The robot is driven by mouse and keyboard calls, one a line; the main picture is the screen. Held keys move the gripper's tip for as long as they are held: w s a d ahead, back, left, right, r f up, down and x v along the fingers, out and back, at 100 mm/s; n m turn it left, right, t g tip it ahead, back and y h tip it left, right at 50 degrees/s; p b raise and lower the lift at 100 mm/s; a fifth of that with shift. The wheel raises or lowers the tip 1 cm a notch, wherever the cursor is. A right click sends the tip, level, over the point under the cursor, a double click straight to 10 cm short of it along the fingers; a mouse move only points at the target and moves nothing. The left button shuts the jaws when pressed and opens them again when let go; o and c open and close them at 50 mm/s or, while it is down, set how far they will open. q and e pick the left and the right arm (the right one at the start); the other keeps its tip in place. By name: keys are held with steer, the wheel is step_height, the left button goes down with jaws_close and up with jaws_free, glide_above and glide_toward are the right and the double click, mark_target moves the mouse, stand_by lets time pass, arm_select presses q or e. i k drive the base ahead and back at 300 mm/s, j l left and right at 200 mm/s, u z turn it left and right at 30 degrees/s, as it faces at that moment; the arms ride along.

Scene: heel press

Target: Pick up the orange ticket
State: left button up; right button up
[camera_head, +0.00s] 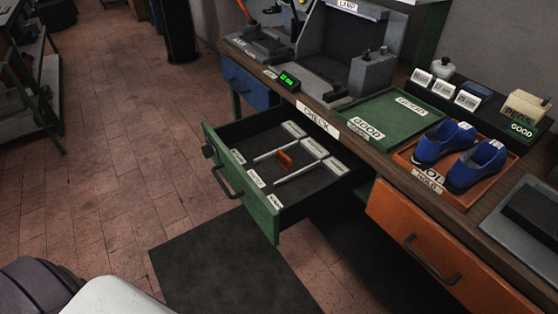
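A small orange piece (285,159), which looks like the orange ticket, lies in the open green drawer (262,213) under the workbench. It is in the middle of the drawer, close to the light divider strips. It is too small for me to read anything on it. Neither of my grippers shows in the head view, and nothing is touching the orange piece.
The bench top (345,138) holds a green tray (377,112) and an orange tray (428,183) with blue shoes (460,155). The orange drawer (425,250) and blue drawer (249,82) are shut. The floor beside the open drawer is clear, with a dark mat (230,270).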

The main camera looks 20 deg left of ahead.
mark_target(286, 162)
steer(key=j+z, duration=0.15)
steer(key=z, duration=0.25)
steer(key=j+z, duration=0.15)
steer(key=z, duration=0.25)
steer(key=j+z, duration=0.2)
steer(key=j, duration=0.3)
steer(key=j+z, duration=0.15)
steer(key=j, duration=0.35)
steer(key=k+j+z, duration=0.2)
steer(key=j, duration=0.25)
steer(key=j+z, duration=0.2)
steer(key=j, duration=0.3)
